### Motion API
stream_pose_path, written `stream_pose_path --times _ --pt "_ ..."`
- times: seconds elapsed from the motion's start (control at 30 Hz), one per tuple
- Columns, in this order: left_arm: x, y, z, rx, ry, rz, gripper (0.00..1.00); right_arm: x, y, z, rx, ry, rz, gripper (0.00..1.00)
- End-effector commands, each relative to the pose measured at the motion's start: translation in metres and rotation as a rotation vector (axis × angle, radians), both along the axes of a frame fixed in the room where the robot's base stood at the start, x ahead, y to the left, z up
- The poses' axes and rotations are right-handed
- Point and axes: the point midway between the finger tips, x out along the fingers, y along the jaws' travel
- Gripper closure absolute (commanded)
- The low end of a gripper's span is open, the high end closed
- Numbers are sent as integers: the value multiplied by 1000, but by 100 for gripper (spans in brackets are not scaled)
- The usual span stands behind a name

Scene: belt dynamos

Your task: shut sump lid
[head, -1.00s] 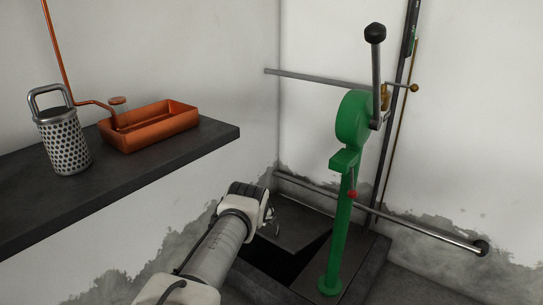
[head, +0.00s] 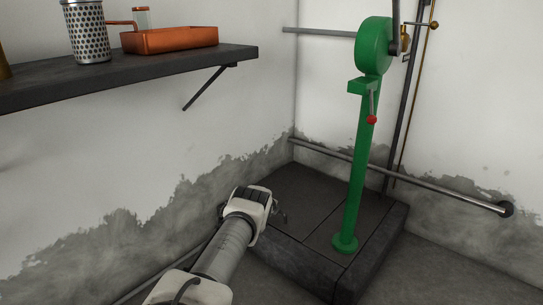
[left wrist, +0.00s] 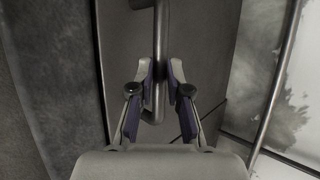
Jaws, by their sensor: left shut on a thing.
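The sump lid (head: 296,192) is a dark flat plate. It lies level in the top of the dark sump box (head: 330,272) in the corner, and no dark opening shows. My left gripper (head: 279,213) is low at the lid's left edge, its fingers partly hidden by the wrist. In the left wrist view, the left gripper (left wrist: 161,82) is shut on a grey bar handle (left wrist: 160,40), with a finger on each side of it. The lid's surface (left wrist: 205,40) shows behind the handle. My right gripper is not in view.
A green hand pump (head: 357,170) stands on the sump box, right of the lid. A pipe (head: 430,182) runs low along the back wall. A shelf (head: 130,80) with an orange tray (head: 170,40) and a perforated metal canister (head: 87,35) is at upper left.

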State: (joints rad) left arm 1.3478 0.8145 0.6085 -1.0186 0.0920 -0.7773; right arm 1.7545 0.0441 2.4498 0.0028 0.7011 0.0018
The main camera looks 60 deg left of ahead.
Motion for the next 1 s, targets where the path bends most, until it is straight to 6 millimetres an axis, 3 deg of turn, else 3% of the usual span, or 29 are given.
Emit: stream_pose_path --times 0.03,0.4,0.43,0.5,0.87,1.0 --pt "-11 -3 -18 -9 31 5 100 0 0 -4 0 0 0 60" --pt "-11 -4 -21 -8 35 4 100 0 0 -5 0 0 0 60" --pt "-11 -4 -21 -8 35 4 80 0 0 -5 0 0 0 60" --pt "-10 -4 -21 -8 35 4 58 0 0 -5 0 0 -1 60" --pt "-10 -4 -19 -10 31 4 58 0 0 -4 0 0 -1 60" --pt "-9 -3 -7 -10 30 5 58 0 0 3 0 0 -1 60"
